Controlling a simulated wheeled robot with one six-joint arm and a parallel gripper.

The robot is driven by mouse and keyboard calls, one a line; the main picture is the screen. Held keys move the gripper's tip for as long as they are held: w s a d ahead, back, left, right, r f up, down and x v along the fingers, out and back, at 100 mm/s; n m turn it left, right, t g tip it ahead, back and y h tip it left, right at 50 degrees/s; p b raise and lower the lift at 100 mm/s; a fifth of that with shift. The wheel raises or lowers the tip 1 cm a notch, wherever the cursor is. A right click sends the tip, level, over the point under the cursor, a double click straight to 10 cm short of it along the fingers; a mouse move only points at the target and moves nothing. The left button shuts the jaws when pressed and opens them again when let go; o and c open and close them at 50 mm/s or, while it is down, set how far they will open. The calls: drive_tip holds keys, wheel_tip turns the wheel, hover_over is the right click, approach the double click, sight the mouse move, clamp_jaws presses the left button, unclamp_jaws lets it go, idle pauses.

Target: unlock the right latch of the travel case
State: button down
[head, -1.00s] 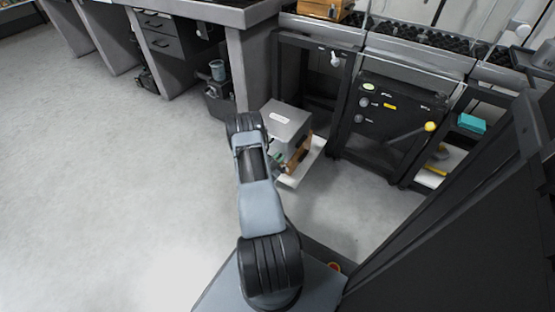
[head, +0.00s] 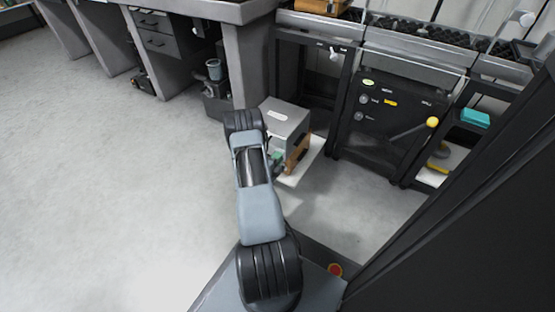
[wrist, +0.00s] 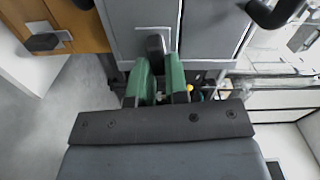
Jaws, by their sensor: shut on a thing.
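The grey case (head: 286,118) with a pale label on top and a wooden panel (head: 299,150) stands low beside my arm. In the wrist view its grey face (wrist: 208,30) fills the top middle, with wood (wrist: 84,24) at the left. My gripper (wrist: 160,82) has green fingers closed around a small black latch (wrist: 155,46) on the grey face. The latch points down between the fingertips, and its lower end is hidden. A second black latch (wrist: 42,42) is on the wood at the left. In the head view my forearm hides most of the gripper.
A white board (head: 306,168) lies under the case. A black cabinet (head: 386,122) with a yellow-knobbed lever (head: 432,122) stands to the right, and a grey bench (head: 245,60) stands behind. A black curved handle (wrist: 275,12) is at the wrist view's upper right. Open floor lies left.

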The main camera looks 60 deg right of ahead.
drive_tip(key=shift+f+m, duration=0.1)
drive_tip(key=shift+m, duration=0.7)
drive_tip(key=c, duration=1.1)
unclamp_jaws()
drive_tip(key=shift+a, duration=0.1)
drive_tip(key=a+p, duration=0.4)
drive_tip(key=a, duration=0.9)
drive_tip(key=shift+a, duration=0.35)
